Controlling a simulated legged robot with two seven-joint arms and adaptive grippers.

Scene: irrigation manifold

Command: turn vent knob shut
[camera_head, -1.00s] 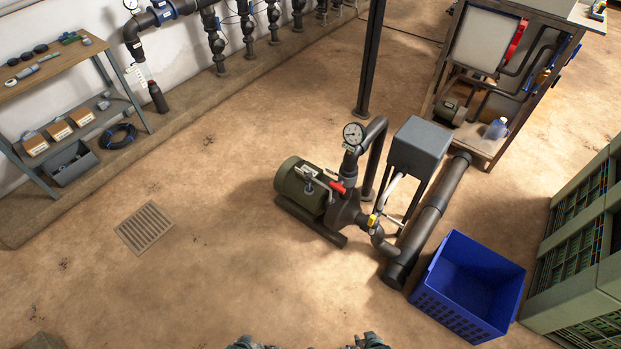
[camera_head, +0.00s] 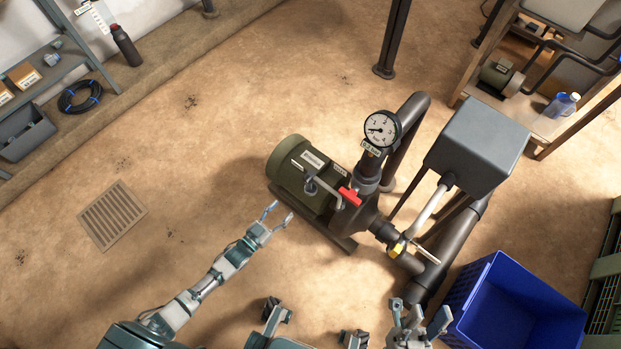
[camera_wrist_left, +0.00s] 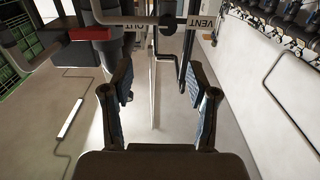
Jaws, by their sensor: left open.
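The pump (camera_head: 299,172) is green and dark grey, standing on the floor. Above its body is a small grey knob-like fitting (camera_head: 311,187) with a bar, beside a red handle (camera_head: 350,197); I take the fitting for the vent knob. My right gripper (camera_head: 421,315) is open and empty at lower right.
A pressure gauge (camera_head: 380,129) stands on the pump's pipe. A grey box (camera_head: 478,147) and a blue crate (camera_head: 472,272) are to the right. A floor drain (camera_head: 112,214) lies at left.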

